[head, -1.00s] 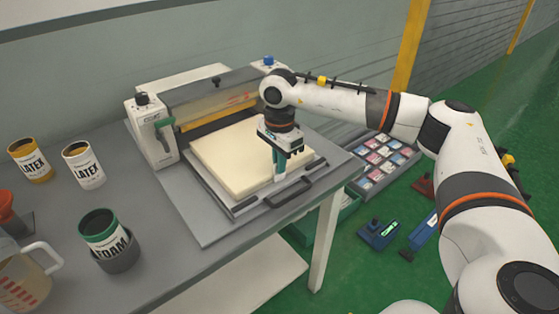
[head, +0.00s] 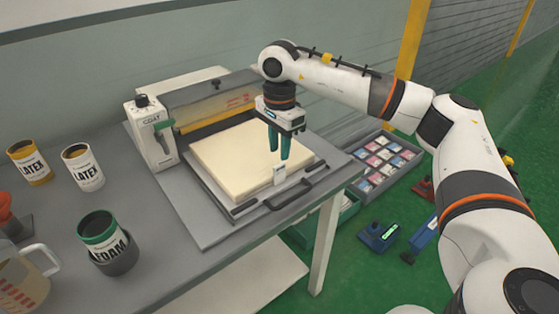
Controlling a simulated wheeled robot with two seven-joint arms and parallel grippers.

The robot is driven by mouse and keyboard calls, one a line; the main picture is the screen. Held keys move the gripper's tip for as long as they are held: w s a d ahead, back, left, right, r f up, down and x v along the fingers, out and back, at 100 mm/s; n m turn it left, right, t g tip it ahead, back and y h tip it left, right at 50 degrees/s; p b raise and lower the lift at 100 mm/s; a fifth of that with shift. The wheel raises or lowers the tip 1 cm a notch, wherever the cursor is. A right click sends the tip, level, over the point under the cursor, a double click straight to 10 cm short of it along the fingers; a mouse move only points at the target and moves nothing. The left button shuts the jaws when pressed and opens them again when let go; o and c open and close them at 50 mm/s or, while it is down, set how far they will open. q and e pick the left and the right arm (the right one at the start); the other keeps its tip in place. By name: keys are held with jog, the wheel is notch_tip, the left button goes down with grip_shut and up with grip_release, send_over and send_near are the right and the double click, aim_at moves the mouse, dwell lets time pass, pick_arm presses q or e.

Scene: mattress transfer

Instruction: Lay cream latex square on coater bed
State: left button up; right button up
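The cream latex square (head: 240,158) is a thick pale slab lying flat on the grey coater bed (head: 222,208), inside its raised frame. A small whitish tab (head: 279,175) stands at the slab's right front edge; whether it is attached to the slab I cannot tell. My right gripper (head: 279,154) points down above the slab's right side, just above this tab. Its two green fingers are apart with nothing between them. My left gripper is not in view.
The coater's roller housing (head: 210,105) and white control box (head: 150,135) stand behind and left of the bed. A black handle (head: 297,190) is at its front. Two LATEX tins (head: 82,167) and a FOAM tin (head: 104,237) stand on the left.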

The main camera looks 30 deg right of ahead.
notch_tip(320, 180, up, 6)
jog(key=shift+r, duration=0.25)
dwell(1.3)
